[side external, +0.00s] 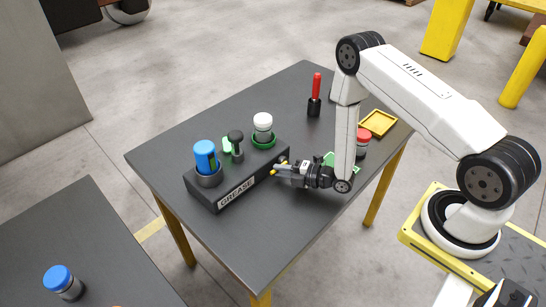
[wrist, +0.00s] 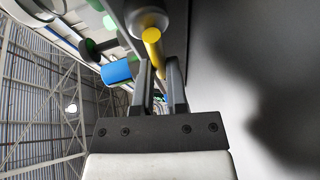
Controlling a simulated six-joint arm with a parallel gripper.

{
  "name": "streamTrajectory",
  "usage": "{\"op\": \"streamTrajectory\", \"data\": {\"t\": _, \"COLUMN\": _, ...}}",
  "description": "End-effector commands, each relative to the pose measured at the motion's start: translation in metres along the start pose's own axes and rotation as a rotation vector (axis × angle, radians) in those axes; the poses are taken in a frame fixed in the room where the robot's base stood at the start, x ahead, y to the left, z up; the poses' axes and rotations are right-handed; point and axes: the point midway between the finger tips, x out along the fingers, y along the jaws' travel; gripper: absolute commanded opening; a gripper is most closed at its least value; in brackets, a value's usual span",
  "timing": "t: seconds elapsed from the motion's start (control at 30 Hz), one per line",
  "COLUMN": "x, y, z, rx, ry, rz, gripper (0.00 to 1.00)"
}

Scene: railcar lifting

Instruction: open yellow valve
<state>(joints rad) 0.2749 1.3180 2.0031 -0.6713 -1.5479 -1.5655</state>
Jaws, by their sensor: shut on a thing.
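The yellow valve (side external: 275,172) sits at the right end of the dark block labelled GREASE (side external: 235,188) on the table. In the wrist view its yellow handle (wrist: 152,45) sticks out from a round metal hub (wrist: 148,20) and reaches down between the fingers. My gripper (side external: 284,169) is level beside that end of the block, and it is shut on the yellow handle. The two dark fingers (wrist: 160,88) flank the handle's end in the wrist view. The exact contact is partly hidden.
The block bears a blue-capped canister (side external: 206,160), a black-topped item (side external: 236,146) and a white-capped one (side external: 263,127). A red and black tool (side external: 315,95) stands behind. A yellow tray (side external: 378,123) and a red-capped canister (side external: 362,142) are near my arm. The front tabletop is clear.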

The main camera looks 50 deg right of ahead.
Motion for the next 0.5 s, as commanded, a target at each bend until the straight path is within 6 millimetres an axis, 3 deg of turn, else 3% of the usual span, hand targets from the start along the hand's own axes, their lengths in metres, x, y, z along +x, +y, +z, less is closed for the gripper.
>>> {"op": "streamTrajectory", "data": {"t": 0.47, "x": -0.0012, "y": 0.003, "z": 0.0011, "rx": 0.076, "ry": 0.013, "rz": 0.031, "gripper": 0.0}}
{"op": "streamTrajectory", "data": {"t": 0.5, "x": -0.0012, "y": 0.003, "z": 0.001, "rx": 0.076, "ry": 0.014, "rz": 0.031, "gripper": 0.29}}
